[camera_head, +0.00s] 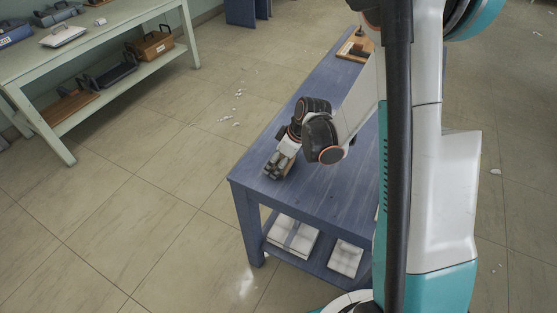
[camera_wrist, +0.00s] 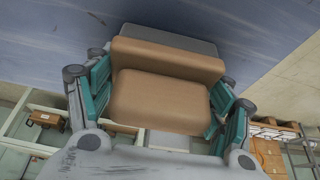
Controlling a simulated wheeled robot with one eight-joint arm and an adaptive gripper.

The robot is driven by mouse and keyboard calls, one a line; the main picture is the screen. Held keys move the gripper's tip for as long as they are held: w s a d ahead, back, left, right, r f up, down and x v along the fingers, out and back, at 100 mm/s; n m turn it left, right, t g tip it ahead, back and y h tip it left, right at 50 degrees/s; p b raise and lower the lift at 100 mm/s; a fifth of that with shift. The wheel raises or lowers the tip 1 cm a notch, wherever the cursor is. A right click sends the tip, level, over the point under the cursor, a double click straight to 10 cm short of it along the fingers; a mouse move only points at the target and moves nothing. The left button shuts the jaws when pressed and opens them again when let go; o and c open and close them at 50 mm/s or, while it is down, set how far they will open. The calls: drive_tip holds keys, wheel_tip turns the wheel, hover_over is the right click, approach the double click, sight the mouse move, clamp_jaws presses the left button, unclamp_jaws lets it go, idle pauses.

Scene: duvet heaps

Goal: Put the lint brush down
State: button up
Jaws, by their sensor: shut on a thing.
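My gripper (camera_head: 276,168) is low over the near left end of the blue table (camera_head: 330,190). In the wrist view, its teal fingers are shut on the sides of a tan block with a grey strip behind it, which I take to be the lint brush (camera_wrist: 160,98). The blue tabletop (camera_wrist: 230,25) lies beyond the brush in that view. In the head view the brush is mostly hidden by the fingers. I cannot tell whether it touches the tabletop.
A wooden tray (camera_head: 354,49) with a dark item sits at the table's far end. White folded cloths (camera_head: 292,236) lie on its lower shelf. A pale green rack (camera_head: 105,48) with caddies and toolboxes stands at upper left. White scraps (camera_head: 237,108) litter the floor. The tabletop around my gripper looks clear.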

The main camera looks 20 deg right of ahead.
drive_tip(key=shift+f, duration=0.15)
drive_tip(key=o, duration=0.7)
drive_tip(key=shift+s, duration=0.1)
drive_tip(key=o, duration=0.4)
